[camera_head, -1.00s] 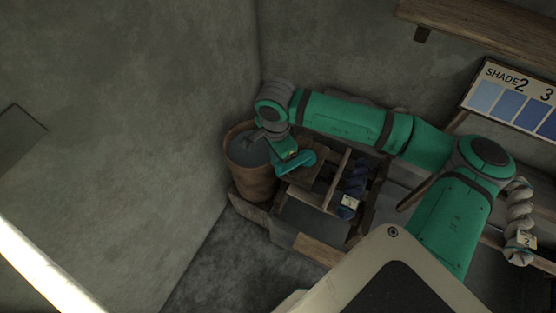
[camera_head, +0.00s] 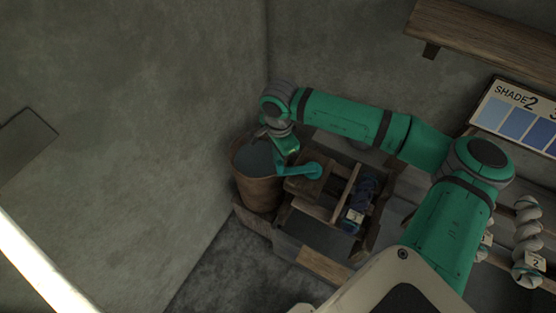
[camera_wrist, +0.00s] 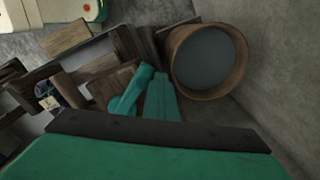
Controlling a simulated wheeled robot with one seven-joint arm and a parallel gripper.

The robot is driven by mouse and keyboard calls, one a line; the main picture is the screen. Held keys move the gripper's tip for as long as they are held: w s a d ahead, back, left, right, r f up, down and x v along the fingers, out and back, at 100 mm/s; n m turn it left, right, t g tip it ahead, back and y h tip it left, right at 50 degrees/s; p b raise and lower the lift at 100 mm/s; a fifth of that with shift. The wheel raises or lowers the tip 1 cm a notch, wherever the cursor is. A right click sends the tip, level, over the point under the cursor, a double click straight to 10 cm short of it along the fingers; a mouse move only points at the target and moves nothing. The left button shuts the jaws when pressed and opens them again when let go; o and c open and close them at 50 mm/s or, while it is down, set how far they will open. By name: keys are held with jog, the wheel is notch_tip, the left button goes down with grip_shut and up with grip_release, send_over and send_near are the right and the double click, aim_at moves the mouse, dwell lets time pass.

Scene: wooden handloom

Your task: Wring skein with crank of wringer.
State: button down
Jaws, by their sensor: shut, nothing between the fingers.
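The wooden wringer (camera_head: 318,209) stands low by the wall corner. A dark blue skein (camera_head: 365,192) with a small pale tag lies across its frame; the tag also shows at the left of the wrist view. My gripper (camera_head: 286,163) is shut and empty, right beside this crank.
A wooden bucket (camera_head: 258,190) with grey liquid stands left of the wringer, close to my gripper. Concrete walls rise behind and to the left. A shade board (camera_head: 515,118), a wooden shelf (camera_head: 485,40) and pale twisted skeins (camera_head: 527,235) are at the right.

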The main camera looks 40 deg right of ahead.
jog(key=s+d+f, duration=0.1)
jog(key=d, duration=1.5)
jog(key=shift+s+d, duration=0.25)
jog(key=shift+d, duration=0.05)
dwell(2.2)
